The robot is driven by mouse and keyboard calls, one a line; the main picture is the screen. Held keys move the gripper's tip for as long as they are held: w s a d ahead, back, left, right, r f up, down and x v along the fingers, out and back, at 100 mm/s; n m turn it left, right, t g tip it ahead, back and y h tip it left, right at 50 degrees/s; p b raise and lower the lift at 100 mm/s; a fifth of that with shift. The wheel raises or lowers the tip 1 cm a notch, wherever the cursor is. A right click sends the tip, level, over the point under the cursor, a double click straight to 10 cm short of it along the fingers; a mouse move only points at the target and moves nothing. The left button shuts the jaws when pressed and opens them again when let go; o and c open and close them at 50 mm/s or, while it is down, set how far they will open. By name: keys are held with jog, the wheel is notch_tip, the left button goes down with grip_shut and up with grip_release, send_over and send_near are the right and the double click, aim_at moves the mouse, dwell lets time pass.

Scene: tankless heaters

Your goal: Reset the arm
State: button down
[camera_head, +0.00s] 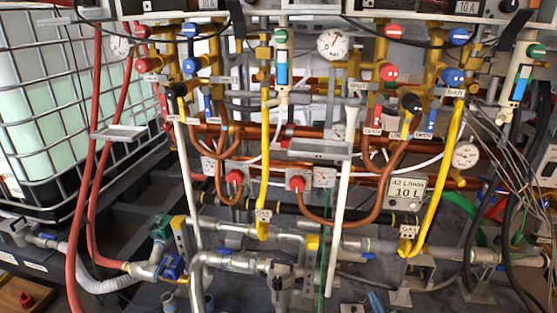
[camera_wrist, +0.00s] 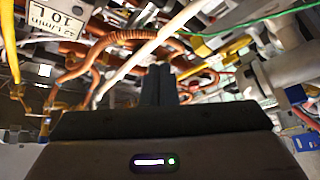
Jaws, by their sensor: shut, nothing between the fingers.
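My gripper (camera_wrist: 160,82) shows in the wrist view, its two dark fingers together with no object seen between them. It points into the pipework. A copper pipe (camera_wrist: 125,38) and a long white pipe (camera_wrist: 150,48) run behind the fingertips; I cannot tell how close they are. I cannot make out my arm or gripper in the head view.
A caged white tank (camera_head: 65,100) stands at the left. Red hoses (camera_head: 95,170), a yellow pipe (camera_head: 438,185) and black cables (camera_head: 480,190) hang in front of the pipework. Grey pipes (camera_head: 240,263) run low across. A thick grey pipe (camera_wrist: 292,55) is at the wrist view's right.

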jog(key=s+a+r+n+g+y+p, duration=0.45)
jog(key=a+r+n+g, duration=0.5)
jog(key=r+n, duration=0.55)
jog(key=s+a+r+n+g+y+p, duration=0.3)
jog(key=s+a+r+n+g+p, duration=0.45)
jog(key=n, duration=1.05)
jog(key=s+r+n+h+p, duration=0.4)
jog(key=r+n, duration=0.4)
jog(key=r, duration=0.3)
jog(key=s+d+r+n+h+p, duration=0.1)
jog(key=s+r+n+h+p, duration=0.3)
jog(key=r+n, duration=0.5)
jog(key=s+r+n+h+p, duration=0.3)
jog(key=s+r+n+h, duration=0.2)
jog(key=r, duration=1)
jog(key=n, duration=0.3)
jog(key=shift+d+n+g+p, duration=0.15)
jog(key=shift+n+g+p, duration=0.25)
jog(key=shift+r, duration=0.1)
